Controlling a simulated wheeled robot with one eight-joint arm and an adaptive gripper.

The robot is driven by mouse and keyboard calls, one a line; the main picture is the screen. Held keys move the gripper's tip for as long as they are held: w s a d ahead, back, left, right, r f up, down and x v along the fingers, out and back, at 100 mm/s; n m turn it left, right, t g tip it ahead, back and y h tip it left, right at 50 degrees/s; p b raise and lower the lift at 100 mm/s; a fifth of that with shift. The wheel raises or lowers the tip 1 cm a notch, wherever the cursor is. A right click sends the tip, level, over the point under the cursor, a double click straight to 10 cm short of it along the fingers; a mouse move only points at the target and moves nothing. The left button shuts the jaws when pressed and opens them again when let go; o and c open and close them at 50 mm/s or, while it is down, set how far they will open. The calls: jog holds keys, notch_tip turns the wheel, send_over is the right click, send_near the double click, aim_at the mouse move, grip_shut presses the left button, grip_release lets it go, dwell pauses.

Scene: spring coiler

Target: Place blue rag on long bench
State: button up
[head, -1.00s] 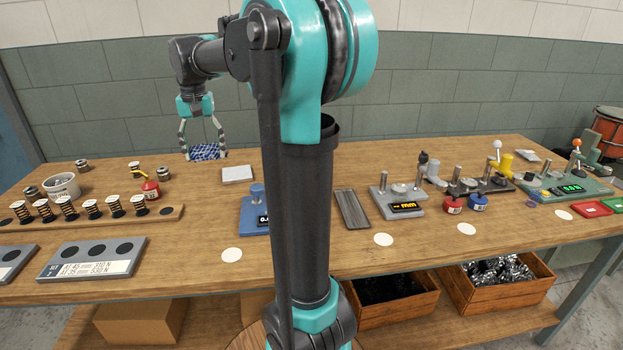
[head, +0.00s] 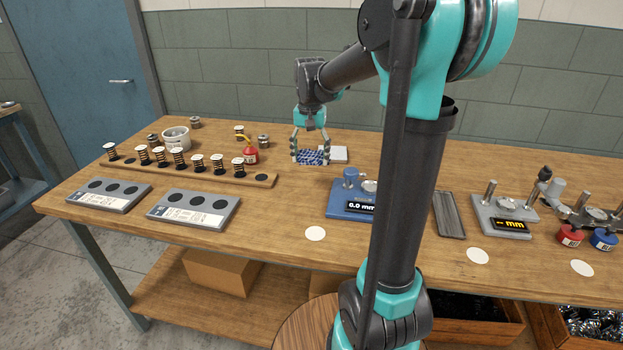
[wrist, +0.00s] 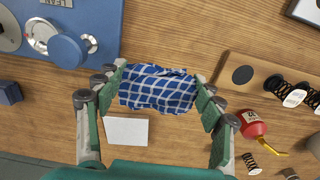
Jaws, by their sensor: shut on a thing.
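The blue and white checked rag (head: 313,157) is between the fingertips of my gripper (head: 310,152), which is shut on it from both sides. In the wrist view the rag (wrist: 158,88) is bunched and lies across the gap between the two fingers. The long bench (head: 285,220) has a wooden top and runs across the head view under the rag. The rag is over the back part of the bench; I cannot tell how far above the top it is.
A white block (head: 340,154) is close to the rag. A red oil can (head: 250,154) and a wooden strip with several springs (head: 225,176) are to the left. A blue gauge (head: 350,200) stands to the right. Bare wood lies between strip and gauge.

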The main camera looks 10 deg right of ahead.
aim_at(310, 152)
notch_tip(310, 152, down, 8)
jog(key=shift+f, duration=0.15)
dwell(0.3)
jog(key=o, duration=1)
jog(key=shift+f, duration=0.1)
notch_tip(310, 152, up, 12)
jog(key=shift+r, duration=0.15)
